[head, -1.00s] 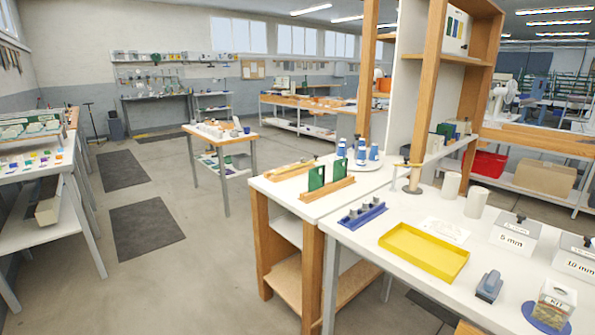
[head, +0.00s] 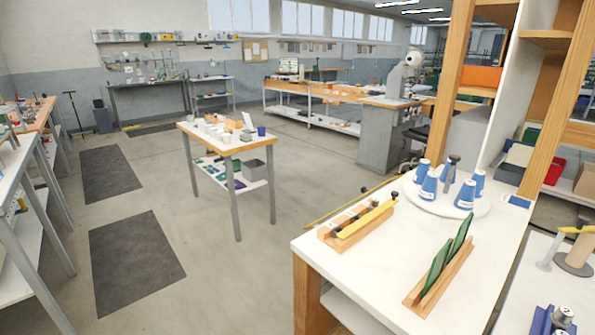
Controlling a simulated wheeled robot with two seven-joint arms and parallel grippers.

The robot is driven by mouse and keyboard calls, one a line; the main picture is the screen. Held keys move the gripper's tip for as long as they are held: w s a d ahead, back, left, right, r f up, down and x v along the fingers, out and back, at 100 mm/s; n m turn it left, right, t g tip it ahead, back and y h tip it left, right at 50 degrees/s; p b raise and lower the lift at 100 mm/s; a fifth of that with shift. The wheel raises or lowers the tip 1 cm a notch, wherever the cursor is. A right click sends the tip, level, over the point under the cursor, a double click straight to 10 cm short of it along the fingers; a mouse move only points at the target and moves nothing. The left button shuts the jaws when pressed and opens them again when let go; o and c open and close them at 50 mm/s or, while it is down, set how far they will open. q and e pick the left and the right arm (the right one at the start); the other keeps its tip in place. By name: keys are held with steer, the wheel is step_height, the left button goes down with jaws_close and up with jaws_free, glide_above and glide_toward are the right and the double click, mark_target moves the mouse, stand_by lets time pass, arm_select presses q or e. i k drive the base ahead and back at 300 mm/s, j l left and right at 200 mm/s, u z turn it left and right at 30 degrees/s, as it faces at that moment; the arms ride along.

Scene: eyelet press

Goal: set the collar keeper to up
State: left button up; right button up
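I cannot pick out a collar keeper for certain in the head view. A grey machine (head: 405,75) with a round pale head stands on the far side of the room, too small to show any collar or its position. At the right edge, a tan post (head: 578,250) on a dark round base is partly cut off by the frame, with a yellow piece near its top. Neither of my grippers is in view.
A white bench (head: 350,255) at front right holds a wooden rack (head: 425,295) with green plates, and a round white tray (head: 445,202) with several blue cones. A small cart (head: 265,143) stands mid-room. Dark mats (head: 135,262) lie on otherwise open floor at left.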

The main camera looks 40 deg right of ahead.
mark_target(343, 234)
steer(key=i+j, duration=0.1)
steer(key=i, duration=0.9)
steer(key=i+z, duration=0.1)
steer(key=i, duration=0.9)
steer(key=i+z, duration=0.65)
steer(key=z, duration=0.25)
steer(key=i+j+z, duration=0.2)
steer(key=z, duration=0.25)
steer(key=i+z, duration=0.2)
steer(key=z, duration=0.25)
steer(key=i+z, duration=0.2)
steer(key=z, duration=0.25)
steer(key=i+j+z, duration=0.1)
steer(key=z, duration=0.35)
steer(key=i+j+z, duration=0.2)
steer(key=z, duration=0.25)
steer(key=i+j+z, duration=0.2)
steer(key=z, duration=0.25)
